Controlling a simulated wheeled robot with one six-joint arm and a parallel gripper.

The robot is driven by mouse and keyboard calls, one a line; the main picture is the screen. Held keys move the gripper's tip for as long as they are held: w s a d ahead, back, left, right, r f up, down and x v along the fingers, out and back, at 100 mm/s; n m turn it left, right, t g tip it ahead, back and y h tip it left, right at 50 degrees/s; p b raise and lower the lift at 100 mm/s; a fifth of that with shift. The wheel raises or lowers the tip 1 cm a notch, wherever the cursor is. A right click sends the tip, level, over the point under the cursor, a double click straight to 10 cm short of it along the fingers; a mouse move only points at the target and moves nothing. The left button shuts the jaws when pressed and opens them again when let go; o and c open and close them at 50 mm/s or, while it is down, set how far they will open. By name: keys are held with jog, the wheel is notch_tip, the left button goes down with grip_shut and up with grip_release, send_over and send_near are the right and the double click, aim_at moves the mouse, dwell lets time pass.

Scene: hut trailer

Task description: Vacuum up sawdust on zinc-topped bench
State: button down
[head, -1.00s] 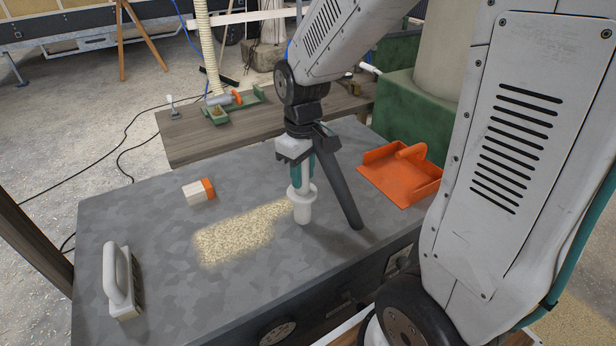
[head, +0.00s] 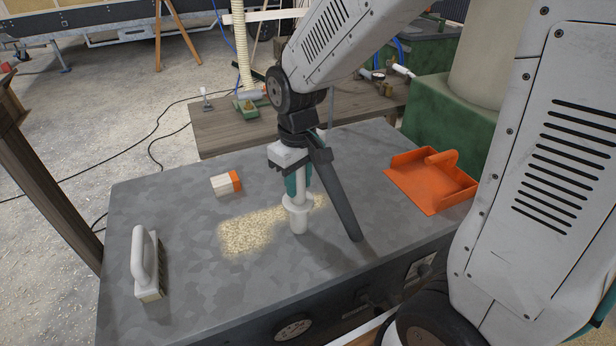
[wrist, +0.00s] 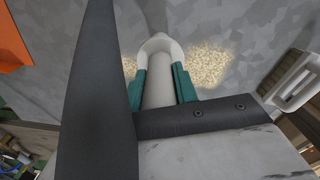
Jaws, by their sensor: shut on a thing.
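My gripper (head: 299,184) has teal fingers, and they are shut on a white vacuum nozzle (head: 298,219). The nozzle is held upright, with its wide mouth down at the bench top. In the wrist view the nozzle (wrist: 158,88) sits between the teal fingers of my gripper (wrist: 160,85). Pale sawdust (head: 246,234) lies in a patch on the grey zinc-topped bench (head: 180,285). Most of it is left of the nozzle, with a smaller part behind and to its right. The nozzle hides some of the patch. Whether its mouth touches the bench, I cannot tell.
A white-handled brush (head: 147,264) stands at the bench's left end. A white and orange block (head: 226,184) lies behind the sawdust. An orange dustpan (head: 430,182) is at the back right. A wooden table (head: 235,133) adjoins behind.

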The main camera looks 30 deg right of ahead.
jog(key=shift+a, duration=7.9)
jog(key=shift+w, duration=3.5)
jog(key=shift+s+d, duration=0.5)
jog(key=shift+d, duration=11.35)
notch_tip(320, 180, up, 7)
jog(key=shift+a, duration=0.1)
